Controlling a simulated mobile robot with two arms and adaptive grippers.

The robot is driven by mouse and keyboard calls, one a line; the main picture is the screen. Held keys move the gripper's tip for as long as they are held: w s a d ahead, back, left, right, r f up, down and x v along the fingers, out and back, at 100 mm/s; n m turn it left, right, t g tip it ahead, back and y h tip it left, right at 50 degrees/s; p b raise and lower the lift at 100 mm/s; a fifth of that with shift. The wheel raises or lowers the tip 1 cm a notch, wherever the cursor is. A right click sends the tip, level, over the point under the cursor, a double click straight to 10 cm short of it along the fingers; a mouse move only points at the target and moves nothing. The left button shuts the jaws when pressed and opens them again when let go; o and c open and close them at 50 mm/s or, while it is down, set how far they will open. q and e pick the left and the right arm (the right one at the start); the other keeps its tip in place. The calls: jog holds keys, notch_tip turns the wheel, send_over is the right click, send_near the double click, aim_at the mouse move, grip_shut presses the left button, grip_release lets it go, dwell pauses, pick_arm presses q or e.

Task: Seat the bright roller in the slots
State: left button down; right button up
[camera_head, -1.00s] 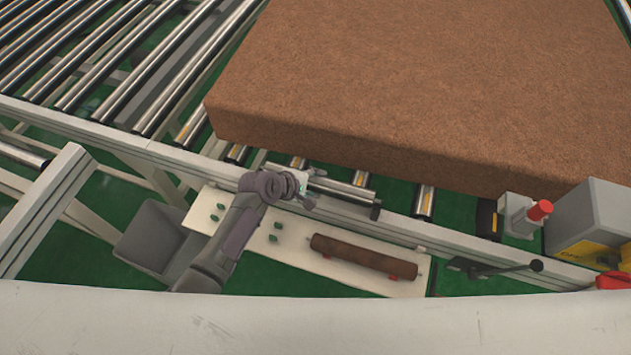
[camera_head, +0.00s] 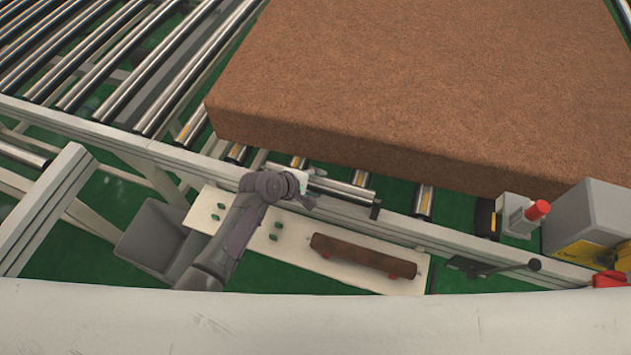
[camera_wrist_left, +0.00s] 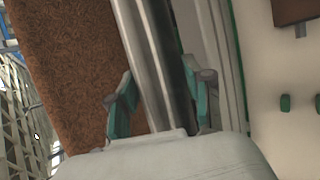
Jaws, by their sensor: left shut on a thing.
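The bright roller (camera_head: 343,188) is a shiny metal cylinder, lying along the conveyor's near side rail (camera_head: 400,222). My left gripper (camera_head: 304,190) is shut on it near its left end. In the left wrist view the roller (camera_wrist_left: 163,65) runs between the two teal-padded fingers of my left gripper (camera_wrist_left: 162,100). The slots are hidden or too small to make out, so I cannot tell whether the roller's ends sit in them. My right gripper is not in view.
A rusty brown roller (camera_head: 362,256) lies on a cream board (camera_head: 262,241) with several green pegs. A grey bin (camera_head: 150,237) stands left. A black lever (camera_head: 505,267) and a red-button box (camera_head: 524,216) are at right.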

aim_at(315, 190)
pick_arm(q)
jog(key=shift+r, duration=0.1)
dwell(0.6)
jog(key=shift+w+f+b, duration=0.1)
jog(key=shift+f+b, duration=0.65)
jog(key=shift+f, duration=0.75)
jog(key=shift+c, duration=1.9)
grip_release()
jog(key=shift+s+f, duration=0.2)
jog(key=v, duration=1.2)
jog(key=shift+w+r, duration=0.1)
jog(key=shift+w, duration=0.05)
